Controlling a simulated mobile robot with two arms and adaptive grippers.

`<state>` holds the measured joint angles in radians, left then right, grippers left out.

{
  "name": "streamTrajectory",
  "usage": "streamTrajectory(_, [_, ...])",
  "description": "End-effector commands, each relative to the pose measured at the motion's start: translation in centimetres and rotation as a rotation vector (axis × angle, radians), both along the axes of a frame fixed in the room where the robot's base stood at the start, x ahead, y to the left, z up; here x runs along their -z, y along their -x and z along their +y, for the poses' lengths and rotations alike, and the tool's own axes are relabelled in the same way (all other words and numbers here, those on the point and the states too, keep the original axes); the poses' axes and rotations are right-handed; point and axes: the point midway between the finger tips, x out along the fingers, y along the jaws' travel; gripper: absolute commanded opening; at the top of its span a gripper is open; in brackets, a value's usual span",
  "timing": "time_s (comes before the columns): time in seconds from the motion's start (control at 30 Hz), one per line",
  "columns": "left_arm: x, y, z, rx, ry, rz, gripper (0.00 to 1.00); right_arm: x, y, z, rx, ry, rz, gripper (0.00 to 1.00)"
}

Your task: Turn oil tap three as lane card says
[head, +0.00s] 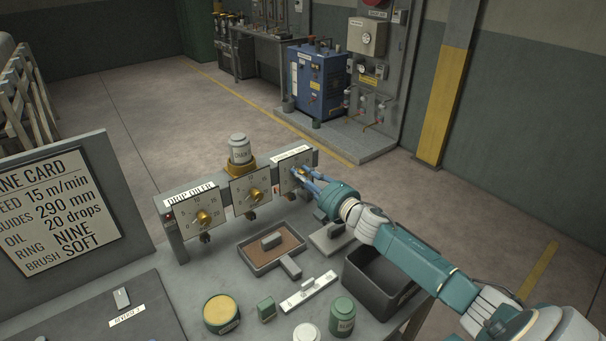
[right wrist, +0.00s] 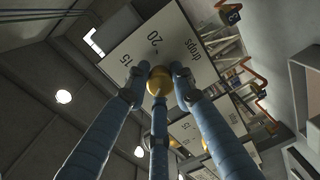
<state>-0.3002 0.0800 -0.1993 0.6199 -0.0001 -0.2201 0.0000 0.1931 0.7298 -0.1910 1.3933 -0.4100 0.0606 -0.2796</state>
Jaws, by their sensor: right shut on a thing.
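The drip oiler (head: 170,219) stands at the back of the bench and carries three dial plates with brass knobs. My right gripper (head: 302,173) is at the third, rightmost dial plate (head: 287,182). In the right wrist view its three fingers close around the brass knob (right wrist: 160,79). The plate there reads 15, 20 and drops; the knob's pointer is hidden. My left gripper is out of view.
Left of the third dial are the first knob (head: 204,218) and second knob (head: 256,194). A brown-lined tray (head: 250,261), a green jar (head: 342,316), a yellow-topped tin (head: 221,313) and a dark bin (head: 372,290) crowd the bench below my right arm.

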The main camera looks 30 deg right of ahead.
Motion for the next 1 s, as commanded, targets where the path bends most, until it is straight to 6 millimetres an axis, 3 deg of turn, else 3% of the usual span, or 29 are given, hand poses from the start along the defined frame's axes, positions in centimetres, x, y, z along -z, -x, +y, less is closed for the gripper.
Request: streamTrajectory(1.0, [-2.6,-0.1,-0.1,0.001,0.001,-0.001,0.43,0.2,0.0,0.0,0.002,-0.961,0.078,0.0])
